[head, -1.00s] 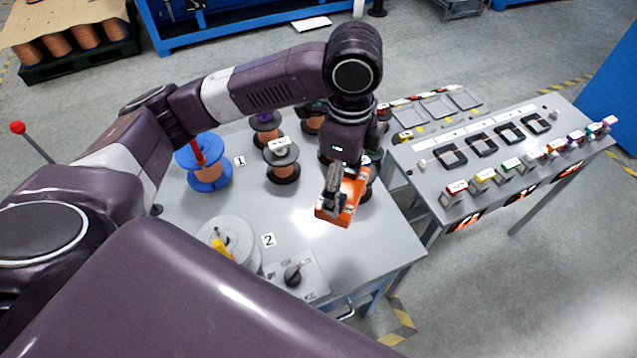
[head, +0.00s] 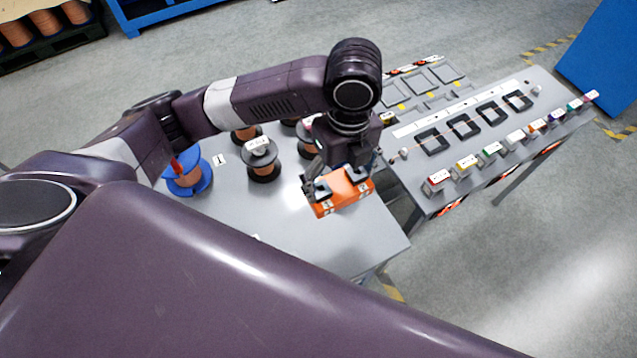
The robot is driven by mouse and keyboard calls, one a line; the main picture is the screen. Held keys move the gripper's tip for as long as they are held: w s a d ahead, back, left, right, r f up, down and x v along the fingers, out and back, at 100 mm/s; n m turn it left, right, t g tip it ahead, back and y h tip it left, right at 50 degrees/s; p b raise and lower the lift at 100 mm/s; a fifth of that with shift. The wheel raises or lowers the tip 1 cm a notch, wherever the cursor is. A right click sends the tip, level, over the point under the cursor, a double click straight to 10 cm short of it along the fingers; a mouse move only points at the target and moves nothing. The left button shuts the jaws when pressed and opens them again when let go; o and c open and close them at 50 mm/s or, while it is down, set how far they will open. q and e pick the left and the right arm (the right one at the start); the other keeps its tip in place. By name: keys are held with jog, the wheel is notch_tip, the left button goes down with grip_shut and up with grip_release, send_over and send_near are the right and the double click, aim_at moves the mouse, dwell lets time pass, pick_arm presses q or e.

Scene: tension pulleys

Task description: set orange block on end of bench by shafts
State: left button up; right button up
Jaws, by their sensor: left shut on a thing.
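My left gripper (head: 341,184) comes down from above and is shut on the orange block (head: 345,206). The block has pale marks on its front face and its long side runs across the view. It is at the right part of the grey bench top (head: 290,225). I cannot tell whether it touches the top or is held just above it. Nothing that I can clearly name as shafts shows. My right gripper is not in view.
Spools stand on the bench left of the block, one blue (head: 188,178) and one dark (head: 262,160). A second bench (head: 415,185) to the right carries black frames (head: 465,126) and a row of small coloured blocks. A narrow gap separates the benches. My arm covers the near left.

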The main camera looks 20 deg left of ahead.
aim_at(338, 191)
pick_arm(q)
jog(key=f, duration=0.2)
jog(key=s+f, duration=0.1)
jog(key=f, duration=0.1)
jog(key=shift+s+d, duration=0.1)
notch_tip(338, 191, down, 12)
jog(key=shift+s+d+r+p, duration=0.1)
jog(key=shift+r+p, duration=0.1)
jog(key=shift+p, duration=0.5)
notch_tip(338, 191, down, 2)
jog(key=shift+f, duration=0.4)
jog(key=o, duration=2)
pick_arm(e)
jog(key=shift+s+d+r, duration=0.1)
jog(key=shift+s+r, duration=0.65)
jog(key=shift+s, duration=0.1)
